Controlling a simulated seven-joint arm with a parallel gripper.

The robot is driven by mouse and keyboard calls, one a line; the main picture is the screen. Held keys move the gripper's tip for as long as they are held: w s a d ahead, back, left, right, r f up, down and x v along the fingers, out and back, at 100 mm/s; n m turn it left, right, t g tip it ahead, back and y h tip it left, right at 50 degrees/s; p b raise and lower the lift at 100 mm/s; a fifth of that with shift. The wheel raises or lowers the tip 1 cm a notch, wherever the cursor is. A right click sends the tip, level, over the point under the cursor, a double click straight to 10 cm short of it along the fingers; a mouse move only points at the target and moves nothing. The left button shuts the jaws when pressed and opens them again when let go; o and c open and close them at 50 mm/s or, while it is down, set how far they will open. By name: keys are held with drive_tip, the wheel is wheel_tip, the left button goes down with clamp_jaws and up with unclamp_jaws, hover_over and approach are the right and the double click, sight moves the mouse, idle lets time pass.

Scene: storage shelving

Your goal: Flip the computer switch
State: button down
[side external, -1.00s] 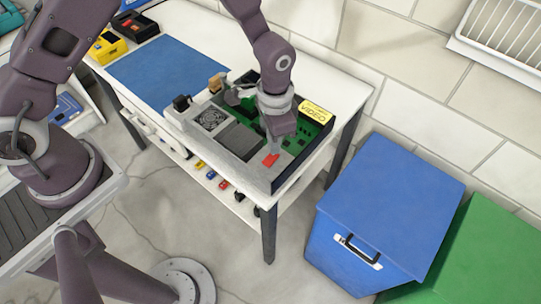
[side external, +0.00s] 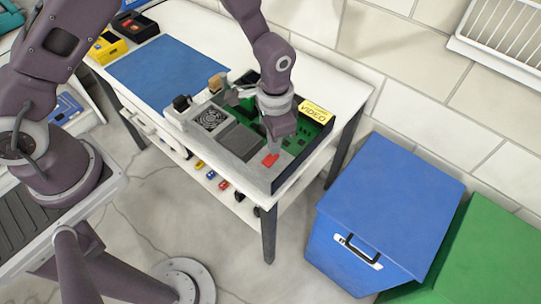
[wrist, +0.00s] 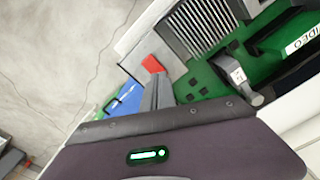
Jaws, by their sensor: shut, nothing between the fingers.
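The computer (side external: 240,140) is an open case with a green board and grey parts, lying on the white table. A red switch (side external: 270,160) sits at its near right corner. It also shows in the wrist view (wrist: 153,64), just beyond the fingertips. My gripper (side external: 271,147) is shut and empty, pointing down at the red switch. In the wrist view the closed fingers (wrist: 158,86) end right at the red switch's edge. I cannot tell whether they touch it. Which way the switch is set cannot be made out.
A blue mat (side external: 170,68) covers the table's left part. Black and tan blocks (side external: 181,103) stand at the case's left end. A blue bin (side external: 390,200) stands right of the table.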

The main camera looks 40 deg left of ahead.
drive_tip(key=shift+f, duration=0.9)
drive_tip(key=shift+r, duration=3.55)
drive_tip(key=s+a+r+n+t, duration=0.2)
drive_tip(key=s+a+r, duration=0.2)
drive_tip(key=r, duration=0.6)
drive_tip(key=s+a+r+n+t, duration=0.1)
drive_tip(key=s+a+r, duration=0.3)
drive_tip(key=r, duration=0.6)
drive_tip(key=s+a+r+n+t, duration=0.1)
drive_tip(key=s+a+r, duration=0.1)
drive_tip(key=s, duration=0.4)
drive_tip(key=s+a+r+n+t, duration=0.1)
drive_tip(key=s+a+r+n, duration=0.1)
drive_tip(key=s, duration=0.4)
drive_tip(key=shift+s+a+t, duration=0.3)
drive_tip(key=shift+a, duration=0.15)
